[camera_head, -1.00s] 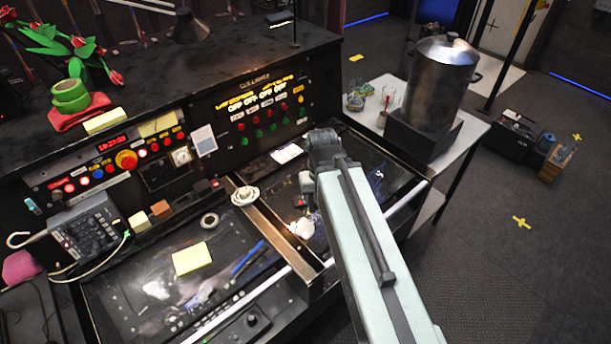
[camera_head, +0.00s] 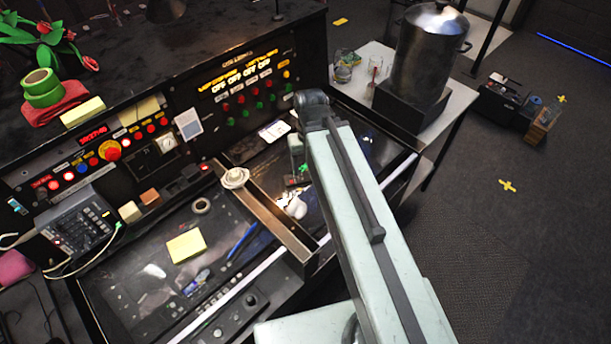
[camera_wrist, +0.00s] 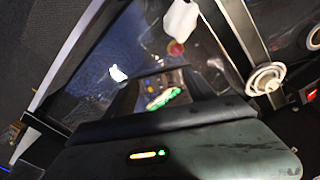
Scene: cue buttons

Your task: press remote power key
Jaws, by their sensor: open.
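A small dark object that looks like the remote (camera_wrist: 172,76) lies on the dark glossy desk panel, in the middle of the wrist view. A round red spot (camera_wrist: 176,48) shows at its far end; I cannot tell for sure that it is the power key. My gripper (camera_wrist: 163,84) is open, with its dark fingers on either side of the object in the picture. I cannot tell the height gap, and no contact is clear. In the head view my gripper (camera_head: 299,168) hangs beyond my arm over the right panel and hides most of the remote.
A white crumpled item (camera_head: 294,206) lies close by. A metal divider (camera_head: 268,215) with a white round knob (camera_head: 235,178) stands to the left. The button console (camera_head: 250,95) rises behind. A large metal pot (camera_head: 425,60) stands on the side table to the right.

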